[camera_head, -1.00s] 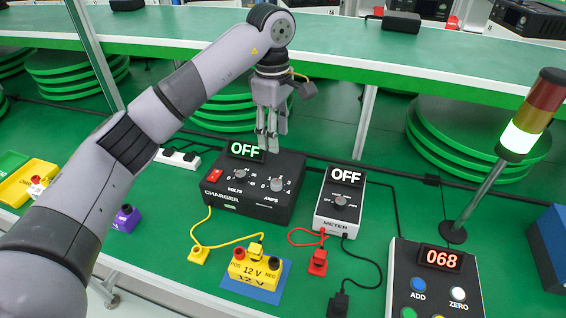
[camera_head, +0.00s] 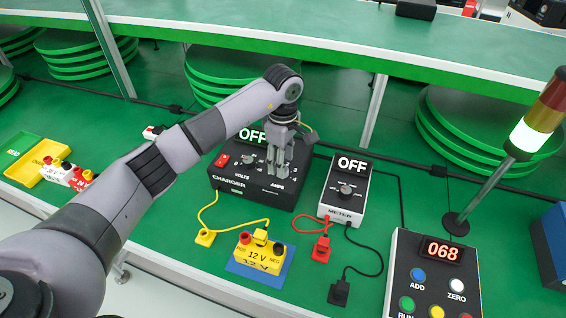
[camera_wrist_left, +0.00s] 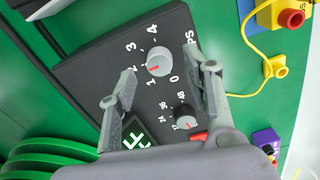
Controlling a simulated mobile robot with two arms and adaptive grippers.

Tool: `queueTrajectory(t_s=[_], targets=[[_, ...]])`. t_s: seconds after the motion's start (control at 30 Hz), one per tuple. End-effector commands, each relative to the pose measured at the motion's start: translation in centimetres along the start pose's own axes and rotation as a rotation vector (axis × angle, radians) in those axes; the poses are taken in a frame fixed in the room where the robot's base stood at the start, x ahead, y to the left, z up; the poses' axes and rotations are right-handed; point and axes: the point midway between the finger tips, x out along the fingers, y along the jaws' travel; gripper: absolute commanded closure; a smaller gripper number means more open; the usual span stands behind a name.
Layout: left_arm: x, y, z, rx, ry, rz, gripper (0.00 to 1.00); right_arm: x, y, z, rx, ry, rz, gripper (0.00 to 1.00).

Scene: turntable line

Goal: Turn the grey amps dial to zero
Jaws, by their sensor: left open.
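The grey amps dial (camera_wrist_left: 160,61) sits on the black charger (camera_wrist_left: 92,72), ringed by the numbers 0 to 4. Its red pointer aims left in the left wrist view, seemingly near the 2. My left gripper (camera_wrist_left: 161,68) is open, with one finger on each side of this dial; contact cannot be told. In the head view my left gripper (camera_head: 276,172) is lowered over the right part of the charger (camera_head: 233,188) and hides the amps dial. The charger's green display (camera_head: 250,136) reads OFF. The darker volts dial (camera_wrist_left: 185,116) is close by. My right gripper is out of view.
Right of the charger stands a meter (camera_head: 335,196) reading OFF. In front are a yellow 12 V battery (camera_head: 257,257) on a blue mat, and yellow, red and black leads. A button box (camera_head: 408,262) showing 068 and a signal lamp (camera_head: 535,120) stand further right.

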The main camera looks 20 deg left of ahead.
Motion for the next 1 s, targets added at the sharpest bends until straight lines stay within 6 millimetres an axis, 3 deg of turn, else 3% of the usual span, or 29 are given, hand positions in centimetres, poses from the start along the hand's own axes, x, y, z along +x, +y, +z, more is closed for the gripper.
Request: queueTrajectory(t_s=[0.2,0.53,1.0], targets=[[2.2,0.0,0.0,0.0,0.0,-0.001,0.54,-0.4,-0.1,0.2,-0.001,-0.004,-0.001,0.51],[2.6,0.1,0.0,0.001,0.0,0.001,0.54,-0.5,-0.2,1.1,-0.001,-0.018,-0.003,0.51],[2.5,0.0,0.0,0.0,0.0,0.001,0.85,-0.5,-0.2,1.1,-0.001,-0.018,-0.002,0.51]])
